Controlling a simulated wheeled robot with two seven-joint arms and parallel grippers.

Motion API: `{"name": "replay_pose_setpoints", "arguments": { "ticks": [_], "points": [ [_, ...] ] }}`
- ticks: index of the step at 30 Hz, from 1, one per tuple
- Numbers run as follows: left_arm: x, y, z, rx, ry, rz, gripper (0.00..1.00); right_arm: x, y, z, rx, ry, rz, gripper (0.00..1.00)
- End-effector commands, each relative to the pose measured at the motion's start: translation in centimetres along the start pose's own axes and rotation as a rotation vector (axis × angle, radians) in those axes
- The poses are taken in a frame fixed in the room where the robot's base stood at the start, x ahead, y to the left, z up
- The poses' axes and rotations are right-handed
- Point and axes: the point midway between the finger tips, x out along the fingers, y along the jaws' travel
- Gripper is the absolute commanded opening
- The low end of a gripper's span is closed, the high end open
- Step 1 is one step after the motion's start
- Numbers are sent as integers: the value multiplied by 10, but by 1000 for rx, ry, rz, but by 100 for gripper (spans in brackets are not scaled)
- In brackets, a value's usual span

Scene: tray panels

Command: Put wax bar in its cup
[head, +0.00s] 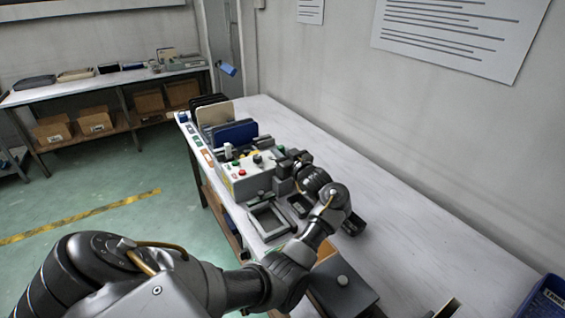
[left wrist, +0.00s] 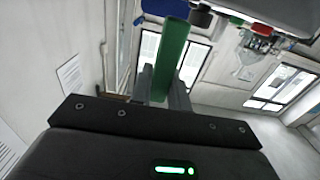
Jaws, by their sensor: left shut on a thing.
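In the left wrist view a long green bar (left wrist: 170,58), seemingly the wax bar, stands between the fingers of my left gripper (left wrist: 163,90), which is shut on it. In the head view my left gripper (head: 290,166) is beside the grey control box, and the bar cannot be made out there. A small dark open holder (head: 299,206) sits on the bench below my wrist. I cannot tell whether it is the cup. My right gripper does not show.
The grey control box (head: 242,183) with coloured buttons stands on the white bench (head: 400,222). A grey square frame (head: 257,220) lies in front of it. Upright blue (head: 236,134) and dark panels stand behind. A blue bin (head: 547,299) is at lower right. The bench along the wall is clear.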

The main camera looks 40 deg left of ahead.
Motion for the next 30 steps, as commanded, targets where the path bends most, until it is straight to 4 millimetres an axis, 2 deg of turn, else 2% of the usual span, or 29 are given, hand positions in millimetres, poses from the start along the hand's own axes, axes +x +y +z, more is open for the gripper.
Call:
{"name": "replay_pose_setpoints", "arguments": {
  "ticks": [9, 17, 29, 30],
  "points": [
    [4, 7, 10, 1, -1, 1, 0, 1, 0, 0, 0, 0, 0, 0],
    [5, 8, 40, 2, -1, 1, 0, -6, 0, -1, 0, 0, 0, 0],
    [4, 8, 46, 0, 0, 1, 0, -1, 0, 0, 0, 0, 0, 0],
    [4, 8, 45, 0, 0, 1, 21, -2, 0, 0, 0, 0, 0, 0]
  ]
}}
